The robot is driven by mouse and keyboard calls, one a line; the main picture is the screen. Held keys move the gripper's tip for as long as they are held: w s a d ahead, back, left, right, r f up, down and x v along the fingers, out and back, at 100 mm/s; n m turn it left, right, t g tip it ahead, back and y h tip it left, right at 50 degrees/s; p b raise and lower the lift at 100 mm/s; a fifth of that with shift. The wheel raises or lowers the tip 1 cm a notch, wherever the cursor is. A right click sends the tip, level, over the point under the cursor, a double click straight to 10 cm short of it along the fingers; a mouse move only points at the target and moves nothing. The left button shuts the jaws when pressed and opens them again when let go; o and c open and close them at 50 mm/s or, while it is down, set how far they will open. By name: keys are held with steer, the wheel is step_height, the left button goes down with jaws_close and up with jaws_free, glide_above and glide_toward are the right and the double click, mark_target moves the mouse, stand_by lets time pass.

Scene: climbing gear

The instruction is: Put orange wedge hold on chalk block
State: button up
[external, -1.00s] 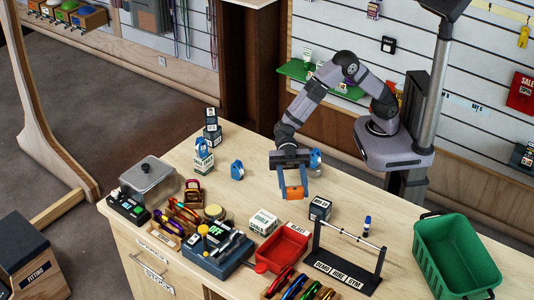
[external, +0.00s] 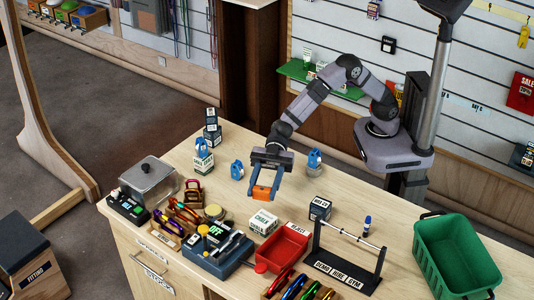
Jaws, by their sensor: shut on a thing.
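My gripper (external: 264,192) is shut on the orange wedge hold (external: 262,193) and holds it above the table, behind the chalk block. The chalk block (external: 263,221) is a white box with dark lettering that reads CHALK. It lies on the table in front of my gripper, left of the red tray. The hold and the block are apart. The gripper's fingers cover the sides of the hold.
The red tray (external: 284,248) and a dark box (external: 319,208) stand to the right of the block. A bar stand (external: 346,270) is farther right.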

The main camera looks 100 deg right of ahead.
mark_target(264, 219)
steer(key=shift+f+p, duration=0.65)
steer(key=shift+f, duration=4.1)
steer(key=shift+f, duration=0.1)
steer(key=shift+s+d+f+b, duration=0.1)
steer(key=shift+s+f+b, duration=0.15)
steer(key=shift+f+b, duration=0.35)
steer(key=o, duration=1.1)
steer(key=shift+f, duration=0.2)
steer(key=shift+r, duration=0.1)
steer(key=shift+w+r+p, duration=0.15)
steer(key=shift+r+p, duration=0.45)
steer(key=shift+p, duration=0.1)
steer(key=b+v, duration=0.3)
steer(key=v, duration=0.9)
steer(key=shift+w+r, duration=0.1)
steer(key=shift+r, duration=0.05)
